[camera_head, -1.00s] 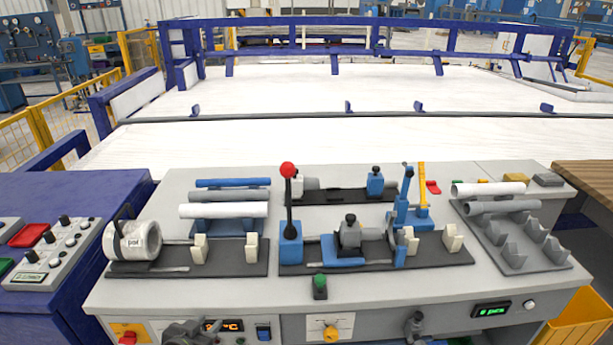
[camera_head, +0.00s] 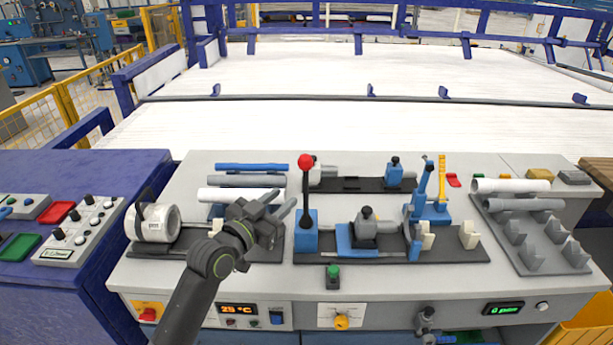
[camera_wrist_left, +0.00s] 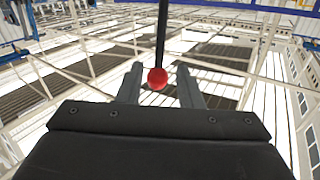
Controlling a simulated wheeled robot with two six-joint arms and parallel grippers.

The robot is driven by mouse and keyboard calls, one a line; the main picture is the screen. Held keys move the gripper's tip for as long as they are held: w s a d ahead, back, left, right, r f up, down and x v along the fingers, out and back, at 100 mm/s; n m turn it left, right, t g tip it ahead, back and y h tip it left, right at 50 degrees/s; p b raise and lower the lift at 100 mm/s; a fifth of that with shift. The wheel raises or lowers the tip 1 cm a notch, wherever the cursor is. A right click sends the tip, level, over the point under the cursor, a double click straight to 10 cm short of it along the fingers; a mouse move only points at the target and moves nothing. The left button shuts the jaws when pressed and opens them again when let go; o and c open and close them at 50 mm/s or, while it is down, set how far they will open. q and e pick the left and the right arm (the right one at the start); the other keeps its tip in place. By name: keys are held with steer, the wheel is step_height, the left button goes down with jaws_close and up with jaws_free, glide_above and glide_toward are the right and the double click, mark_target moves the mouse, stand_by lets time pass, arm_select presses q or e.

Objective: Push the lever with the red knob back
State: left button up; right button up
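The lever's red knob (camera_head: 305,162) tops a thin black rod (camera_head: 306,188) that rises nearly upright from a blue base (camera_head: 306,236) in the middle of the bench. My left gripper (camera_head: 287,203) comes in from the lower left. In the head view its fingers point toward the rod from the left, lower in the picture than the knob. The left wrist view shows the fingers apart, with the red knob (camera_wrist_left: 158,78) appearing between them. No grip on the knob or rod shows; I cannot tell whether a finger touches. My right gripper is out of view.
A labelled white roll (camera_head: 153,223) and grey and white pipes (camera_head: 240,194) lie left of the lever. A black-and-blue clamp (camera_head: 366,232) and a blue upright lever (camera_head: 421,190) stand to its right. A green button (camera_head: 333,272) is in front. A pipe rack (camera_head: 535,235) is farther right.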

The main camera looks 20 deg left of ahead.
mark_target(304, 180)
arm_select(q)
steer(key=p+x, duration=0.1)
steer(key=x, duration=0.9)
steer(key=shift+w, duration=0.15)
jaws_close()
